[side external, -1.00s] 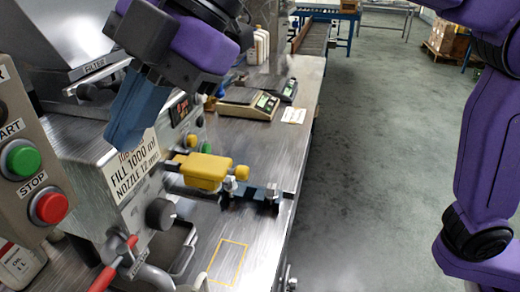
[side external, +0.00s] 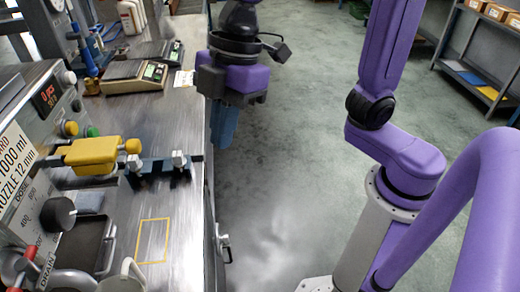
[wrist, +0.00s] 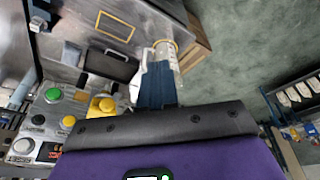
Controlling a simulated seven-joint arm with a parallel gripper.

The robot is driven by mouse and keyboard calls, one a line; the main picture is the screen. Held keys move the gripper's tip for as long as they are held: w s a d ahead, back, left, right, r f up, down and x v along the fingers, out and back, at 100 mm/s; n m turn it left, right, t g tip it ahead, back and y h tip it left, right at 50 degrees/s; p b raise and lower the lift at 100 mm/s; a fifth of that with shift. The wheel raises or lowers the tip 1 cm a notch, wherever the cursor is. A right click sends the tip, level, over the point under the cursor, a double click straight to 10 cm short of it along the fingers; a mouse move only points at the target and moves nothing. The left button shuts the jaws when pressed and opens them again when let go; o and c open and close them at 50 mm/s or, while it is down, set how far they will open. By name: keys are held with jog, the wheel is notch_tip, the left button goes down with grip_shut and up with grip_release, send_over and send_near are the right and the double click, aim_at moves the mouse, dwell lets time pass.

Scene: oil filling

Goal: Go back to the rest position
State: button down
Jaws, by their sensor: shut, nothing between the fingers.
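My gripper (side external: 224,126) is purple and black with blue fingers. In the side external view it hangs fingers down, just off the right edge of the metal bench and above the floor. The blue fingers are together with nothing between them, and they also show in the wrist view (wrist: 157,85). The gripper is apart from the filling machine and touches nothing that I can see.
The metal bench (side external: 165,110) carries a yellow part (side external: 92,155) on the machine's side, a dark bracket (side external: 157,171) with metal clamps, scales (side external: 130,76) and a yellow outlined square (side external: 153,240). The floor (side external: 290,190) beside it is clear. A shelf (side external: 480,60) stands far right.

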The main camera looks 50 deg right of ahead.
jog(key=s+d+f+m+h, duration=0.1)
jog(key=s+d+f, duration=0.4)
jog(key=d, duration=0.5)
jog(key=s+d+f+m+h, duration=0.1)
jog(key=s+d+f+m, duration=0.3)
jog(key=d, duration=0.6)
jog(key=shift+s+f+h, duration=0.4)
jog(key=shift+s+f, duration=0.15)
jog(key=shift+f, duration=0.15)
